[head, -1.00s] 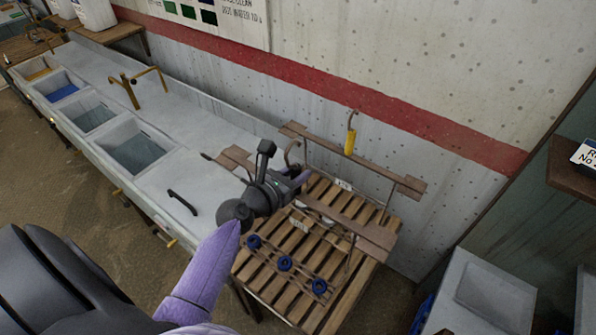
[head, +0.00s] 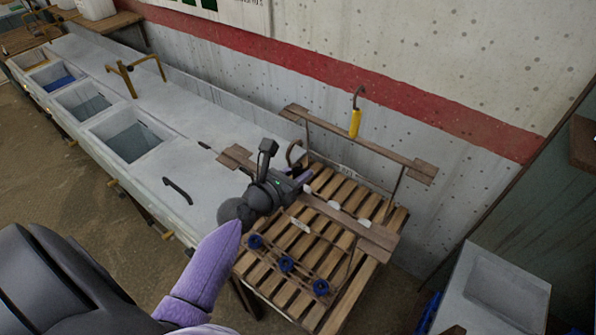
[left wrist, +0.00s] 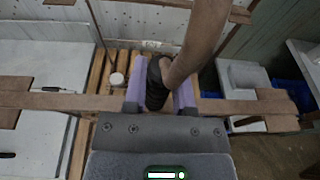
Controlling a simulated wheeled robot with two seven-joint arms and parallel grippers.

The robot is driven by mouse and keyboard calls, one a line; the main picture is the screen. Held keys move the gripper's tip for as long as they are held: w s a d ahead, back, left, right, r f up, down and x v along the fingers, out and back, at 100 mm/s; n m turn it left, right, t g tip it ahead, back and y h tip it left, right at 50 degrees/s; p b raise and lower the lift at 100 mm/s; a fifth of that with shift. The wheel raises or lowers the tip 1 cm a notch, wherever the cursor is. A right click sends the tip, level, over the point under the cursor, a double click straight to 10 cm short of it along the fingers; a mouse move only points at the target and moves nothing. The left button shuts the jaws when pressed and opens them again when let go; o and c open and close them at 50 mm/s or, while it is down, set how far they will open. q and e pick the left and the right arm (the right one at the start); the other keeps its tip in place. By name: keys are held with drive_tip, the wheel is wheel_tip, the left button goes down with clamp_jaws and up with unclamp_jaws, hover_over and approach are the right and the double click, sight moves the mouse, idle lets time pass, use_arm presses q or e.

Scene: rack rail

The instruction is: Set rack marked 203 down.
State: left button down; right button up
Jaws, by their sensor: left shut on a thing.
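My left gripper (head: 290,188) is shut on a dark grip (left wrist: 156,84) of a brown, bar-like handle (left wrist: 196,45) that rises between its purple fingers. I take this as the handle of the held rack, though most of it is hidden. The gripper is over the slatted wooden stand (head: 250,275), close to the front wooden rail (head: 370,233). Three blue ring-shaped pieces (head: 286,263), joined by thin bars, show over the front slats. A small pale tag (head: 300,225) shows near them; I cannot read 203 on it. My right gripper is not in view.
A back wooden rail (head: 370,148) on thin posts stands near the wall, with a yellow-handled hook (head: 355,122) above it. Left is a long grey sink counter (head: 195,165) with basins. A pale box-shaped unit (head: 495,290) stands right of the slatted stand.

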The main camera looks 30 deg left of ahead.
use_arm(q)
drive_tip(key=shift+f, duration=0.25)
unclamp_jaws()
idle(0.3)
idle(0.6)
drive_tip(key=f+b+v, duration=0.1)
drive_tip(key=f+v, duration=0.1)
drive_tip(key=v, duration=0.9)
drive_tip(key=shift+s+f+b, duration=0.2)
drive_tip(key=shift+s+b, duration=0.1)
drive_tip(key=shift+s, duration=0.2)
idle(0.3)
